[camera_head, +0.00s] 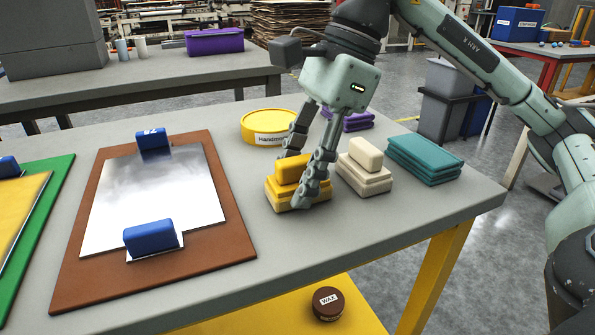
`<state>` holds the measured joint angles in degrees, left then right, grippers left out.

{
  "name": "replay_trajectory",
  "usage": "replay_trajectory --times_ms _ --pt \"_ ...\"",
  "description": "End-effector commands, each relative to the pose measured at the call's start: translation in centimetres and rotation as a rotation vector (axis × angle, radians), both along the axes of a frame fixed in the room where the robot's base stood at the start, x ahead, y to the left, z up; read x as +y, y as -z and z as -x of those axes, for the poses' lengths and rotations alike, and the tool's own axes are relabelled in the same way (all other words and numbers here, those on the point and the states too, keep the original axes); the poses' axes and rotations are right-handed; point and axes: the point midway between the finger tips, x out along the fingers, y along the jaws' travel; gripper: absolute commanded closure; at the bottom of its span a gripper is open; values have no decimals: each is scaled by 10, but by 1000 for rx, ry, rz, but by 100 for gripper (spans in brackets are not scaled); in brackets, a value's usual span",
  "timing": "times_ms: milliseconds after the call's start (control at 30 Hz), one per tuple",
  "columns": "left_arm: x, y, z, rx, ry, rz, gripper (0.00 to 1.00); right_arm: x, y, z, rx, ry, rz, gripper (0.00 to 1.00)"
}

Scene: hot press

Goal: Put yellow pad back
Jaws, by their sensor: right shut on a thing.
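My right gripper (306,175) reaches down from above and is shut on the yellow pad (291,168). The pad is a small yellow block with rounded edges, sitting on or just above a wider yellow stack (283,197); I cannot tell whether they touch. One finger covers the right side of the pad and the stack. My left gripper is not in view.
A cream stack (364,180) and teal pads (425,160) stand right of the gripper. Purple pads (357,121) and a yellow round tin (268,128) are behind it. A brown board (225,210) with a metal sheet and blue blocks lies to the left.

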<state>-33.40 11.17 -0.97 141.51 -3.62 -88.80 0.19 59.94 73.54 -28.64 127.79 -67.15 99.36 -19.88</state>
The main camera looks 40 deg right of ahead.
Motion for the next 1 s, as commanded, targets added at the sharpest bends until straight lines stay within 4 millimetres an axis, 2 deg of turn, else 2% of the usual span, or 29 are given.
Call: replay_trajectory --times_ms 233,267,400,767,867,900,1000 --pt "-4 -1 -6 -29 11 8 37 0 2 0 0 0 0 81" --pt "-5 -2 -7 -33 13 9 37 0 1 0 0 0 0 55" --pt "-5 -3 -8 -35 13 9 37 0 1 0 0 0 0 38" --pt "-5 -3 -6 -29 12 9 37 0 0 0 0 0 0 37" --pt "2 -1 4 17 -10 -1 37 0 -3 0 0 0 0 37" --pt "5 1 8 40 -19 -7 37 -1 -6 0 -2 1 -1 37" --pt "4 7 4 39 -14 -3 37 -9 -28 1 -5 2 -3 37"
